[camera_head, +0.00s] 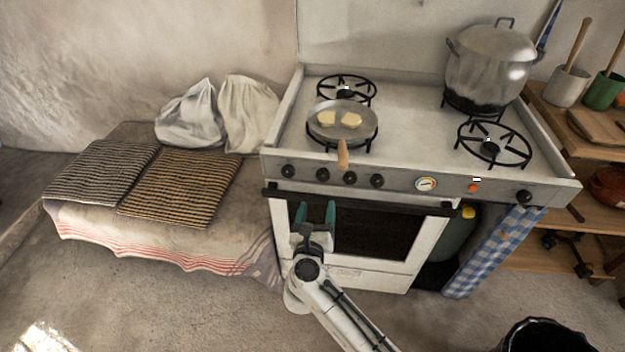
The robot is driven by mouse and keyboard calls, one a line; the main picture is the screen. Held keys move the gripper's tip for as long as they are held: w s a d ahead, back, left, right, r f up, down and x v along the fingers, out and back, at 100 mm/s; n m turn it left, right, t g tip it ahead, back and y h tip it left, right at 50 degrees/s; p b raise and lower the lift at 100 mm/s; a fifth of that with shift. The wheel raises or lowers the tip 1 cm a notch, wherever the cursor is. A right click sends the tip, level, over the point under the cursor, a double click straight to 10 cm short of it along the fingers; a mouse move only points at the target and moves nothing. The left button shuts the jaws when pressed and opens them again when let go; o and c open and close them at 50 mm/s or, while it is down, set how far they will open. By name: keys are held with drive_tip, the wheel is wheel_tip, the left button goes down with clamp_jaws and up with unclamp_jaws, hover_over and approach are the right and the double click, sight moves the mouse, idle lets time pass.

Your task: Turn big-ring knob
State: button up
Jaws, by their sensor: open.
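The white stove has a front panel with a row of several dark round knobs (350,178) at its left and a lone dark knob (524,196) at its far right. I cannot tell by markings which knob belongs to the big ring. The front right burner (491,146) is bare and looks wide. My gripper (315,210) is open and empty, its two green fingers pointing up in front of the oven door, below the left row of knobs. It appears apart from all knobs.
A pan (342,121) with two yellowish pieces sits front left, its wooden handle (343,155) jutting over the panel. A lidded pot (488,68) stands back right. The oven door bar (400,205) runs below the knobs. A checked cloth (490,255) hangs right.

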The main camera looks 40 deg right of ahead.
sight(323, 178)
drive_tip(key=x, duration=1)
drive_tip(key=shift+d, duration=0.1)
drive_tip(key=c, duration=1.1)
